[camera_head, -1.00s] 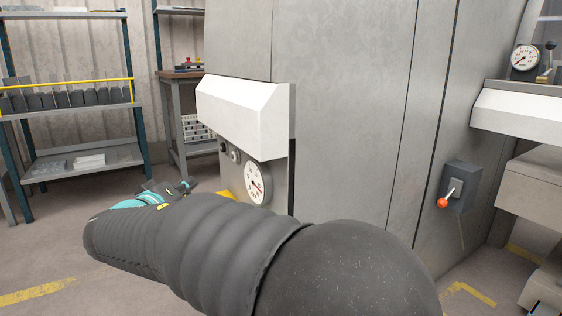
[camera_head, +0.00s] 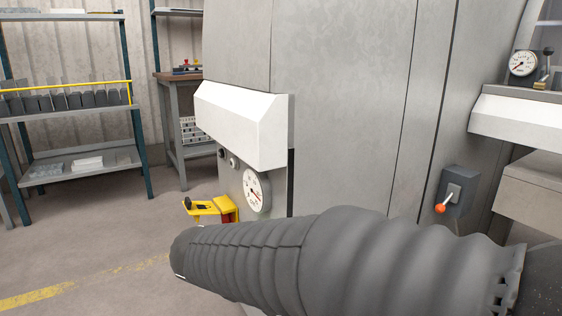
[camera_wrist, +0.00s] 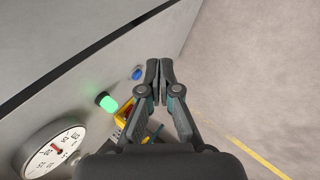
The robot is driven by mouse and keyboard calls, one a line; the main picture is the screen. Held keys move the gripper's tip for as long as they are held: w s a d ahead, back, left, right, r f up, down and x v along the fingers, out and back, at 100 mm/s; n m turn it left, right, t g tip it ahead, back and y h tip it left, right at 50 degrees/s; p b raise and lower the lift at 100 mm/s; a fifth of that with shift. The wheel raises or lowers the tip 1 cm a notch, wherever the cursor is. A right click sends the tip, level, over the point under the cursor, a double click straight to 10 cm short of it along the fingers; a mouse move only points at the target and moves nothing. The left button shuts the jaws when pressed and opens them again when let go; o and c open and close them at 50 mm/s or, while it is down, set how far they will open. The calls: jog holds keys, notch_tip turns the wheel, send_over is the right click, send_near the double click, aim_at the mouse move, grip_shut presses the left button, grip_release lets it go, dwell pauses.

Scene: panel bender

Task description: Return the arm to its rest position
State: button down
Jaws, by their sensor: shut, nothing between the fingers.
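My gripper (camera_wrist: 159,75) shows in the wrist view with its two fingers together, shut and empty. It hangs in the air beside the machine's front panel, over bare floor. In the head view my arm in its dark ribbed sleeve crosses the lower middle and right, and the gripper is hidden there. The grey panel bender (camera_head: 345,110) stands behind the arm. Its round gauge (camera_head: 257,190) is above the sleeve, and the same gauge (camera_wrist: 52,148) is at lower left in the wrist view. A lit green lamp (camera_wrist: 106,101) and a blue button (camera_wrist: 137,73) are near the fingers.
A lever with an orange knob (camera_head: 441,208) sticks out at right. A shelf rack (camera_head: 75,112) and a workbench (camera_head: 171,108) stand back left. The floor at lower left is clear.

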jog(key=s+d+r+m+y+p, duration=0.1)
jog(key=s+d+r+m+p, duration=0.3)
jog(key=s+d, duration=0.4)
jog(key=s+d+r+m+y+p, duration=0.2)
jog(key=s+d+r+m+p, duration=0.2)
jog(key=d, duration=1)
jog(key=s+r+m, duration=0.2)
jog(key=s, duration=0.2)
jog(key=shift+s+r+g, duration=0.25)
jog(key=shift+r+g, duration=0.15)
jog(key=shift+d, duration=0.1)
